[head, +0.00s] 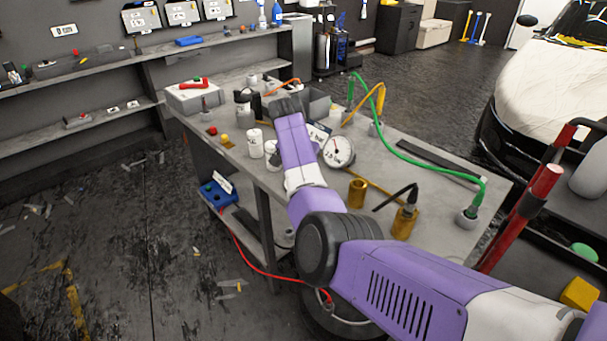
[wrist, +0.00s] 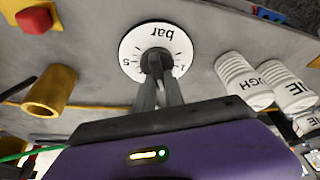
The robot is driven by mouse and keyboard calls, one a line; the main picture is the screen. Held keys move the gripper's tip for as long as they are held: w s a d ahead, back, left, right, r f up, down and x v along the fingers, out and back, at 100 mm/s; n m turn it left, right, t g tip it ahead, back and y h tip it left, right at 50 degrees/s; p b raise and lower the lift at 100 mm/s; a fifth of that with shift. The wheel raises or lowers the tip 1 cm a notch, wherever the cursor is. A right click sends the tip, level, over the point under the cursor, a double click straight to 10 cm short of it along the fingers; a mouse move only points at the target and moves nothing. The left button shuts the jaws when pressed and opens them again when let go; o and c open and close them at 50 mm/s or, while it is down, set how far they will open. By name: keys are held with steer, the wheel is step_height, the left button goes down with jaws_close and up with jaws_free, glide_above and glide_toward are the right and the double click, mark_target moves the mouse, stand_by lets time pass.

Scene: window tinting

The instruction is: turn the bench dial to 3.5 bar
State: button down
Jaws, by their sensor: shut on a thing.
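The bench dial (wrist: 133,48) is a round white face with black ticks and the word "bar", upside down in the wrist view. A dark knob (wrist: 154,60) stands at its centre. My gripper (wrist: 159,75) has both fingers close together, shut on the knob. The fingers and knob cover part of the face, and I cannot read the setting. In the head view my purple arm reaches over the bench (head: 440,222). The jaws and dial are not clear there, behind my arm. A round white gauge (head: 338,150) with a needle stands right of my arm.
White labelled bottles (wrist: 243,80) stand right of the dial in the wrist view; a brass cup (wrist: 48,90) is on the left. A green hose (head: 425,160) arches over the bench's right side. A red post (head: 525,210) stands at the right.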

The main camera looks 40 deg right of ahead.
steer(key=m+g+b, duration=0.1)
steer(key=m+b, duration=0.3)
steer(key=b, duration=0.1)
steer(key=shift+s+f+m+g, duration=0.1)
steer(key=shift+f+m+g, duration=0.25)
steer(key=shift+m+g, duration=0.05)
steer(key=m+g+b, duration=0.1)
steer(key=m+b, duration=0.1)
steer(key=b, duration=0.3)
steer(key=shift+s+r+m, duration=0.1)
steer(key=shift+r+m, duration=0.05)
steer(key=shift+m, duration=0.25)
steer(key=shift+r+m+g+b, duration=0.25)
steer(key=shift+m+b, duration=0.35)
steer(key=shift+b, duration=0.75)
steer(key=shift+f, duration=0.1)
steer(key=c, duration=1.4)
jaws_free()
steer(key=shift+c, duration=0.2)
steer(key=p+v, duration=0.2)
steer(key=v, duration=0.4)
steer(key=shift+p, duration=0.3)
steer(key=p+v, duration=0.2)
steer(key=p, duration=0.1)
